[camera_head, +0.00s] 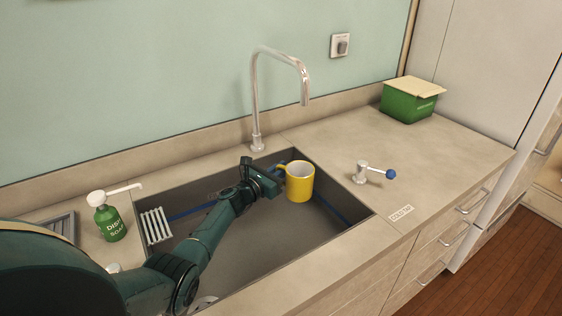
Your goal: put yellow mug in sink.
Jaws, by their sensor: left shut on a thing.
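The yellow mug (299,186) is upright with a white inside, over the back right part of the sink basin. The sink (265,245) is a grey rectangular basin set into the counter. My left gripper (281,177) reaches in from the left over the basin and is shut on the mug at its left side. My fingertips are small and partly hidden by the mug. I cannot tell whether the mug's base touches the basin floor. My right gripper is not in view.
A chrome faucet (256,100) stands behind the basin. A green soap bottle (109,220) stands left of it, and a white rack (156,225) sits at the basin's left. A blue-knobbed lever (375,172) and green box (408,103) are on the right counter.

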